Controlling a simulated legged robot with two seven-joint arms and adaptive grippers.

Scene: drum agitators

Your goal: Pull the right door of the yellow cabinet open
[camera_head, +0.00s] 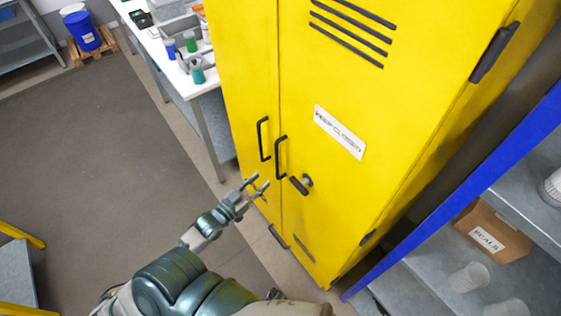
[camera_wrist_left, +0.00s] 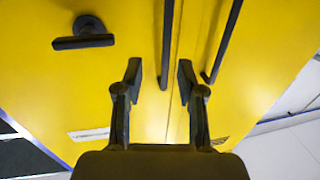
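The yellow cabinet (camera_head: 245,60) stands with both doors shut. Its right door (camera_head: 350,90) has a vertical black bar handle (camera_head: 280,158), a small dark lever (camera_head: 300,185), a "KEEP CLOSED" label and vent slots. The left door has its own bar handle (camera_head: 262,139). My left gripper (camera_head: 257,184) is open and empty, in front of the doors, apart from and just lower left of the right door's handle. In the left wrist view, that handle (camera_wrist_left: 168,40) appears between the open fingertips (camera_wrist_left: 160,75); the left door's handle (camera_wrist_left: 225,40) is farther right. My right gripper is out of view.
A white table (camera_head: 150,40) with containers stands left of the cabinet. A blue-edged shelf (camera_head: 470,185) with a cardboard box (camera_head: 490,232) and clear cups stands close on the right. The dark floor mat (camera_head: 110,140) at left is clear.

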